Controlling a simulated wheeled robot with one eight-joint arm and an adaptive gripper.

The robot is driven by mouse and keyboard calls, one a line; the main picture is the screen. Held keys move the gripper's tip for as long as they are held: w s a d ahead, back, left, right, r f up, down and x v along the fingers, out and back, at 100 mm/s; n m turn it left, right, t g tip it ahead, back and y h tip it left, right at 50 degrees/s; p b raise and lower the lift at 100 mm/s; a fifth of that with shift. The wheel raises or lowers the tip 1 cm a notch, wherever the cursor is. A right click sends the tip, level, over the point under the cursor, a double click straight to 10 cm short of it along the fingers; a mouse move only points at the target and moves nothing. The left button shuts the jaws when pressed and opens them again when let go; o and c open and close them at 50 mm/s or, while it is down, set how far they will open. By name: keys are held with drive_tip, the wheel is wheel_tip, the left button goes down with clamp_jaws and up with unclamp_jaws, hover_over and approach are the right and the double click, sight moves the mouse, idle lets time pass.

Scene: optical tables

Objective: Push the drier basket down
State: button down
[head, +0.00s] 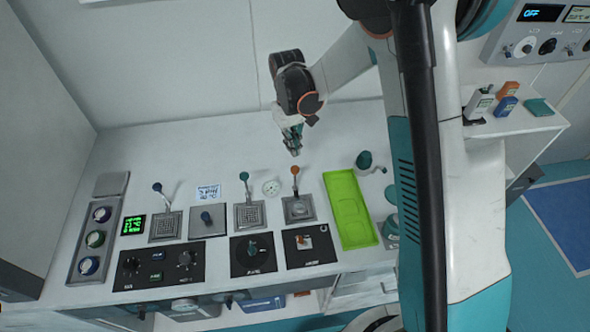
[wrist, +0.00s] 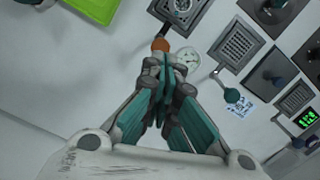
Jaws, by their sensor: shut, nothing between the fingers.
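A square metal unit (head: 298,209) with an upright rod and orange knob (head: 295,170) stands on the bench. No readable label tells me which is the drier basket. My gripper (head: 293,149) is shut and empty, above and just behind the orange knob. In the wrist view my closed fingers (wrist: 165,68) point toward the orange knob (wrist: 160,45), which shows just past the tips. I cannot tell whether they touch.
A bright green tray (head: 349,210) lies right of the orange-knobbed unit, with a teal-handled device (head: 366,161) behind it. A round dial (head: 271,187) and a small label card (head: 208,192) lie to the left. Black control panels (head: 253,255) line the front edge. The bench behind is clear.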

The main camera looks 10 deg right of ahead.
sight(294, 167)
drive_tip(key=shift+s+d+f+b, duration=0.15)
drive_tip(key=shift+f+b, duration=0.6)
drive_tip(key=shift+f, duration=0.9)
drive_tip(key=shift+s+a+f+b, duration=0.15)
drive_tip(key=shift+f+b, duration=0.6)
drive_tip(key=shift+f, duration=0.9)
drive_tip(key=shift+d, duration=0.1)
wheel_tip(294, 167, down, 6)
drive_tip(key=b, duration=0.5)
drive_tip(key=shift+w, duration=0.1)
drive_tip(key=shift+w+a+r, duration=0.2)
drive_tip(key=shift+w, duration=0.25)
drive_tip(key=shift+w+a+r, duration=0.15)
drive_tip(key=shift+w, duration=0.35)
drive_tip(key=shift+w+a+r, duration=0.2)
drive_tip(key=shift+w, duration=0.25)
drive_tip(key=shift+s, duration=0.1)
